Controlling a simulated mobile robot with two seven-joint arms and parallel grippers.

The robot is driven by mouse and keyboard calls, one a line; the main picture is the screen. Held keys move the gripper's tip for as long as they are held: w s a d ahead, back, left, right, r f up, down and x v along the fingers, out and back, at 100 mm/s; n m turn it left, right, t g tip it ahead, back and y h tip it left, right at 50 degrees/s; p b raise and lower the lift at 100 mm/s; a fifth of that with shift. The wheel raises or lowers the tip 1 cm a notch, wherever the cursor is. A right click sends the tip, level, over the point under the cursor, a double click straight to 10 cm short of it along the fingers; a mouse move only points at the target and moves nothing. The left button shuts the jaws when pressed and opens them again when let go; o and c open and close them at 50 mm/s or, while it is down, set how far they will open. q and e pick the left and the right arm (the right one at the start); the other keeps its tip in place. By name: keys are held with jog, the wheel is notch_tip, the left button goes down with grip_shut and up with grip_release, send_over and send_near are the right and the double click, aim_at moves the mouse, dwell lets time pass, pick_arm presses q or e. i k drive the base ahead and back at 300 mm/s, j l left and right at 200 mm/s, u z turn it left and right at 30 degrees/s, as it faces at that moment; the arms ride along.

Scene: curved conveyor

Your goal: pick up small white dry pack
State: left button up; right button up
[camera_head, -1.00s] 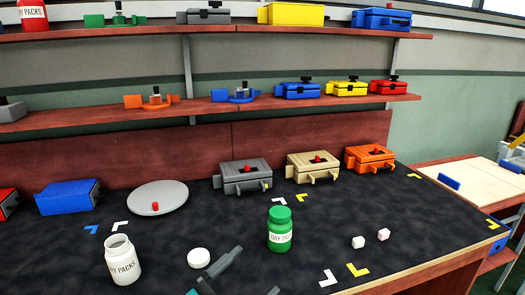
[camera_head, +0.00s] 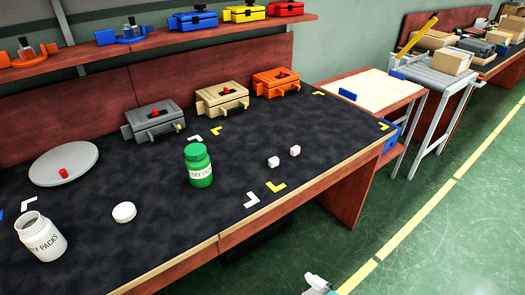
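Two small white dry packs lie on the black table mat, right of the green jar. One white pack (camera_head: 273,162) is nearer the green jar (camera_head: 198,166), and the other white pack (camera_head: 295,151) is slightly farther right, with a small gap between them. The green jar stands upright with its lid on. A white jar (camera_head: 41,238) labelled DRY PACKS stands open at the lower left, and its white lid (camera_head: 124,212) lies flat on the mat. Only a small grey and teal piece of my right arm shows at the bottom edge; its fingers are not clear. My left gripper is out of view.
Grey (camera_head: 155,121), beige (camera_head: 221,99) and orange (camera_head: 276,82) boxes stand along the back of the table. A grey disc (camera_head: 63,163) lies at left. The mat around the packs is clear. Green floor (camera_head: 440,240) is open at right.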

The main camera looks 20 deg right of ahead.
aim_at(274, 162)
jog(key=u, duration=0.25)
jog(key=l+u, duration=0.7)
jog(key=u, duration=0.25)
jog(key=k+l+u, duration=0.1)
jog(key=l, duration=0.2)
jog(key=k+l+u, duration=0.1)
jog(key=l, duration=0.2)
jog(key=k+l+u, duration=0.15)
jog(key=l, duration=0.1)
